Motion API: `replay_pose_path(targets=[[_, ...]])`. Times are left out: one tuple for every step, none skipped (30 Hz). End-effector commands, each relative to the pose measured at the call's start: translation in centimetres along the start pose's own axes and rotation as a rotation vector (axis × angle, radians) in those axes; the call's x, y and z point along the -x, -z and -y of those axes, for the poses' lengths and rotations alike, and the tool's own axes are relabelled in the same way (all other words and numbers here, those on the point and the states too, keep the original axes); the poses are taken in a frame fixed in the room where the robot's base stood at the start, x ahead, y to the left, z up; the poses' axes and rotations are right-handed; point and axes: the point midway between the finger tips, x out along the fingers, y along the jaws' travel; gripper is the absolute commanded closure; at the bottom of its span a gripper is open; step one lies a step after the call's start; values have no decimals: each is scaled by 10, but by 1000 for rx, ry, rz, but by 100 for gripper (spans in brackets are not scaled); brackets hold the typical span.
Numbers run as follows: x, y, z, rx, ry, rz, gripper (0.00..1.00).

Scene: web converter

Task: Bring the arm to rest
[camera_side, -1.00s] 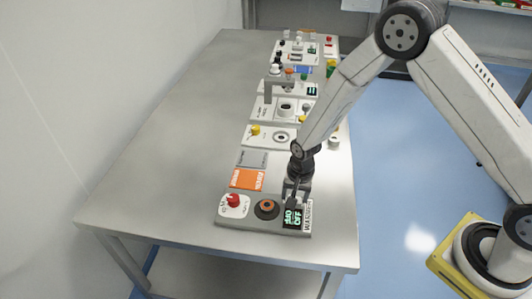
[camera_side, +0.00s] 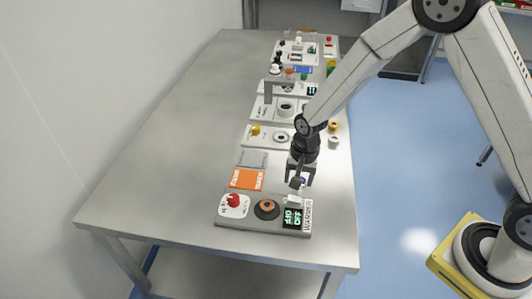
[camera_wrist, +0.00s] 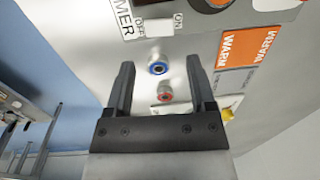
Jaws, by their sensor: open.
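My gripper (camera_side: 299,183) hangs over the table just behind the front control panel (camera_side: 225,218). Its jaws point down, open, with nothing between them in the side view. In the wrist view my gripper (camera_wrist: 160,75) shows two dark fingers spread apart. A blue-ringed round fitting (camera_wrist: 157,68) and a red-ringed one (camera_wrist: 165,97) appear between the fingers, below them, and not gripped. The front panel carries a red knob (camera_side: 233,200), an orange-ringed dial (camera_side: 267,208), a green-lit display (camera_side: 293,218) and a white rocker switch (camera_side: 294,200), whose OFF/ON labels show in the wrist view.
The steel table (camera_side: 165,165) is bare on its left side. An orange card (camera_side: 246,179) and a grey card (camera_side: 253,158) lie behind the panel. More device panels (camera_side: 262,140) line the right side toward the back. A white wall stands at left.

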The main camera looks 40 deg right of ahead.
Motion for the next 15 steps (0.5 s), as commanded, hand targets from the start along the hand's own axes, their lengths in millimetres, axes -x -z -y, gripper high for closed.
replay_pose_path(targets=[[3, 0, 0, 0, 0, 0, 29], [5, 0, 0, 0, 0, 0, 29], [6, 0, 0, 0, -1, 0, 29], [7, 0, 0, 0, -1, 1, 29], [8, 0, 0, 0, -1, 1, 29], [8, 0, 0, 0, -1, 1, 29], [9, 0, -1, 0, -1, 1, 29], [9, 0, -1, 0, -1, 1, 29], [9, 0, -1, 0, -1, 1, 29], [9, 0, -1, 0, -1, 1, 29], [9, 0, -1, 0, -1, 1, 29], [9, 0, -1, 0, -1, 1, 29], [9, 0, 0, 0, -1, 1, 29], [8, 0, 0, 0, -1, 1, 29], [9, 0, 0, 0, -1, 1, 29]])
